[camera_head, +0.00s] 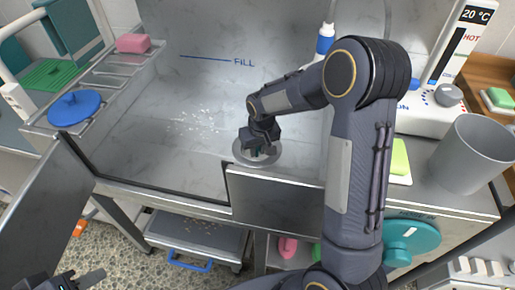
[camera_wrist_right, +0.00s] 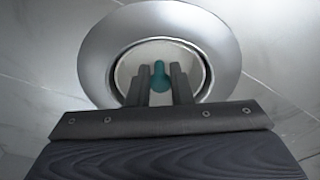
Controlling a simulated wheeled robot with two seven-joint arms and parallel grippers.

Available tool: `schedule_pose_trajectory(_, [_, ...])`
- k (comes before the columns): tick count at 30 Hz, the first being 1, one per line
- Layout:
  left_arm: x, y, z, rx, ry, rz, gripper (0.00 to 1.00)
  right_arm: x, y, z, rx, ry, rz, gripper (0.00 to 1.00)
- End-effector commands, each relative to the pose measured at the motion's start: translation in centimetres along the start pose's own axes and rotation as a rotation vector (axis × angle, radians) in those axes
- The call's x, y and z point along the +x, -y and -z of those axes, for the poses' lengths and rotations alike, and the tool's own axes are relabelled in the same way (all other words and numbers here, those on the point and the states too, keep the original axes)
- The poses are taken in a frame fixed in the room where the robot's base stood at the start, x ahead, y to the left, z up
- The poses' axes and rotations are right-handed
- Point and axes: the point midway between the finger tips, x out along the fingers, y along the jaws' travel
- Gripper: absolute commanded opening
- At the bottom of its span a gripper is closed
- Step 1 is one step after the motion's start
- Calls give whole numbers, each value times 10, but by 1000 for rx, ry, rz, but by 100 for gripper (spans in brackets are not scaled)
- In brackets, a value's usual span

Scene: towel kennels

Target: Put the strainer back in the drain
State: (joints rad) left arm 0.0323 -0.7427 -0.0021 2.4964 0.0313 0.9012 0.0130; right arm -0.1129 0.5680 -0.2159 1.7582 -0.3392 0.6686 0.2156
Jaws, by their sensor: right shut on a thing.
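The drain (camera_head: 240,156) is a round metal ring in the floor of the steel tub, partly hidden by my right gripper (camera_head: 260,147). It also fills the upper part of the right wrist view (camera_wrist_right: 105,50). The strainer shows there as a pale disc with a teal knob (camera_wrist_right: 159,76), within the outline of the drain's opening. My right gripper (camera_wrist_right: 160,80) is shut on the knob. A dark crescent shows along the right of the opening; I cannot tell whether the strainer is seated or just above. My left gripper (camera_head: 82,281) is partly in view at the bottom left, away from the tub.
The tub's front panel (camera_head: 275,203) stands close in front of the drain. A ledge at left holds a pink sponge (camera_head: 133,43) and a blue disc (camera_head: 75,108). A blue-capped bottle (camera_head: 325,42) is behind my right arm. A grey cup (camera_head: 466,155) stands at right.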

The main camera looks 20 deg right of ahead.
Motion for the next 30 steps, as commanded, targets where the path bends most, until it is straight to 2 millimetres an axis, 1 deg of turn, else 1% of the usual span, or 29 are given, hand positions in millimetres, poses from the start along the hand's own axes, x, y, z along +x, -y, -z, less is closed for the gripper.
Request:
schedule_pose_trajectory(1, [0,0,0,0,0,0,36,0,0,0,0,0,0,0])
schedule_pose_trajectory(2, [0,0,0,0,0,0,36,0,0,0,0,0,0,23])
schedule_pose_trajectory(6, [0,0,0,0,0,0,36,0,0,0,0,0,0,41])
schedule_pose_trajectory(7, [0,0,0,0,0,0,36,0,0,0,0,0,0,44])
schedule_pose_trajectory(14, [0,0,0,0,0,0,36,0,0,0,0,0,0,44])
schedule_pose_trajectory(17, [-1,-1,1,0,0,0,36,-5,0,0,0,-1,0,44])
schedule_pose_trajectory(20, [-4,-2,2,0,0,0,36,-19,0,1,1,-4,1,44])
schedule_pose_trajectory(24, [-9,-4,5,0,0,0,36,-44,0,1,0,-4,1,44])
schedule_pose_trajectory(27, [-12,-6,6,0,0,0,36,-60,0,1,0,-3,1,44])
schedule_pose_trajectory(30, [-14,-6,7,0,0,0,36,-71,0,1,0,-2,1,44])
